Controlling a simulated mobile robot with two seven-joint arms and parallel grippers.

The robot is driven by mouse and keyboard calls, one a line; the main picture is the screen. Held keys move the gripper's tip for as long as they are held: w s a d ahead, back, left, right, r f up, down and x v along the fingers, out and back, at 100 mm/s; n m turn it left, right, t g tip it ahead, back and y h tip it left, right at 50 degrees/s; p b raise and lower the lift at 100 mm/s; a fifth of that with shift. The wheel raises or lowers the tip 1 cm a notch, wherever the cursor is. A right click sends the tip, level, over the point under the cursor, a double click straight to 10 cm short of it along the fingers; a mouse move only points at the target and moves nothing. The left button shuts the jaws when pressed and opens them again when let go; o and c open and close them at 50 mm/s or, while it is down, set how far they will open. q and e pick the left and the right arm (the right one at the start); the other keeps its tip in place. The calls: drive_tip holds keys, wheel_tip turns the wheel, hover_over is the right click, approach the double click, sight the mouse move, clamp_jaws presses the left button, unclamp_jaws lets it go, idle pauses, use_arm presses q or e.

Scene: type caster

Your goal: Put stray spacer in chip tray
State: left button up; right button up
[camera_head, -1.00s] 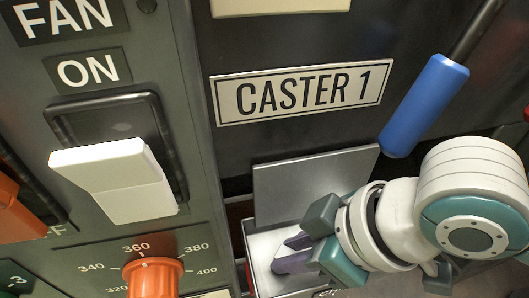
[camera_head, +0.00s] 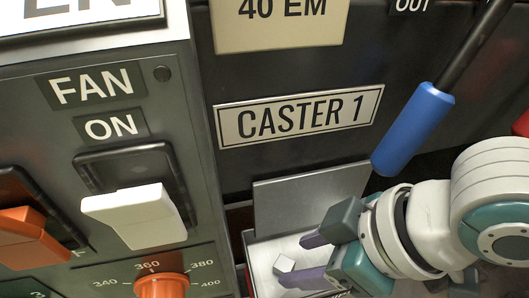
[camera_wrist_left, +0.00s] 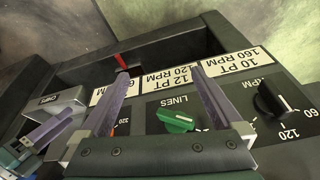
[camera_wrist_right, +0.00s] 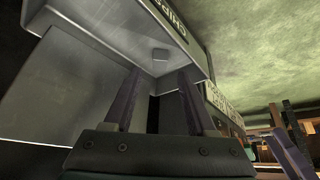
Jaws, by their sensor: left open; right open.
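A grey upright plate (camera_head: 300,205) stands behind the tray. A blue handle (camera_head: 413,130) hangs above my right wrist. The control panel at left has a white FAN switch (camera_head: 135,212) and an orange knob (camera_head: 162,285). A green knob (camera_wrist_left: 176,121) is near my left gripper.

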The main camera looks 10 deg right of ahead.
drive_tip(key=s+r+m+p, duration=0.2)
drive_tip(key=s+r+p, duration=0.2)
drive_tip(key=r, duration=0.5)
drive_tip(key=s+d+r+m+h, duration=0.1)
drive_tip(key=s+d+m+h, duration=0.3)
drive_tip(key=d, duration=0.5)
drive_tip(key=s+m, duration=0.1)
drive_tip(key=s, duration=0.1)
drive_tip(key=shift+s, duration=0.4)
